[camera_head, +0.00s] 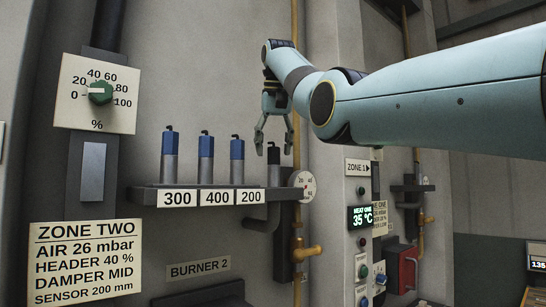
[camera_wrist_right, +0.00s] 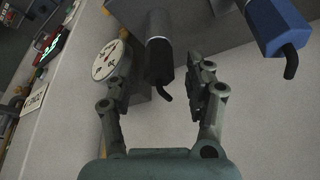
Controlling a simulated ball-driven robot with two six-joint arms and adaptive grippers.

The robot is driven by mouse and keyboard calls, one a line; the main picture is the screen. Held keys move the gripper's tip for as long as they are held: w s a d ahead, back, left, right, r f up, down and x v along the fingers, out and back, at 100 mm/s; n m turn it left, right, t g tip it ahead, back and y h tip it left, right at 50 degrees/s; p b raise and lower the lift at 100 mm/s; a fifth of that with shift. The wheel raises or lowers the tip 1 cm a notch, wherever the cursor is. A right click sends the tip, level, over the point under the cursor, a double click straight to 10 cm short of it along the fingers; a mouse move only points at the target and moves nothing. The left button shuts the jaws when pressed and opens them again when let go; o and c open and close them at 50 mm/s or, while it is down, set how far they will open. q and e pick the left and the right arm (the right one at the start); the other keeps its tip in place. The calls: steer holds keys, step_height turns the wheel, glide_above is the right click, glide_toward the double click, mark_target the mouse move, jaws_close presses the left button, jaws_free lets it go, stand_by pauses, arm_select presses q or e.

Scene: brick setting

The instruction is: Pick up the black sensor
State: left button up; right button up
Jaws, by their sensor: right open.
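The black sensor (camera_head: 274,168) stands upright at the right end of the wall rack (camera_head: 145,196), just right of the 200 label. My right gripper (camera_head: 273,147) is open above it, fingers pointing down, with the sensor's top between or just below the fingertips. In the right wrist view, the black sensor (camera_wrist_right: 158,48) with its hooked tip lies between the two spread fingers of the gripper (camera_wrist_right: 163,70). No contact is visible. My left gripper is not in view.
Blue-topped sensors stand left on the rack, above the 300 (camera_head: 169,155), 400 (camera_head: 206,157) and 200 (camera_head: 237,158) labels. A round gauge (camera_head: 302,186) and a brass pipe (camera_head: 297,225) are close on the right. A ZONE TWO sign (camera_head: 86,262) hangs lower left.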

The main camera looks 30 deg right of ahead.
steer(key=shift+x, duration=0.75)
steer(key=shift+c, duration=0.7)
jaws_close()
steer(key=shift+r, duration=0.1)
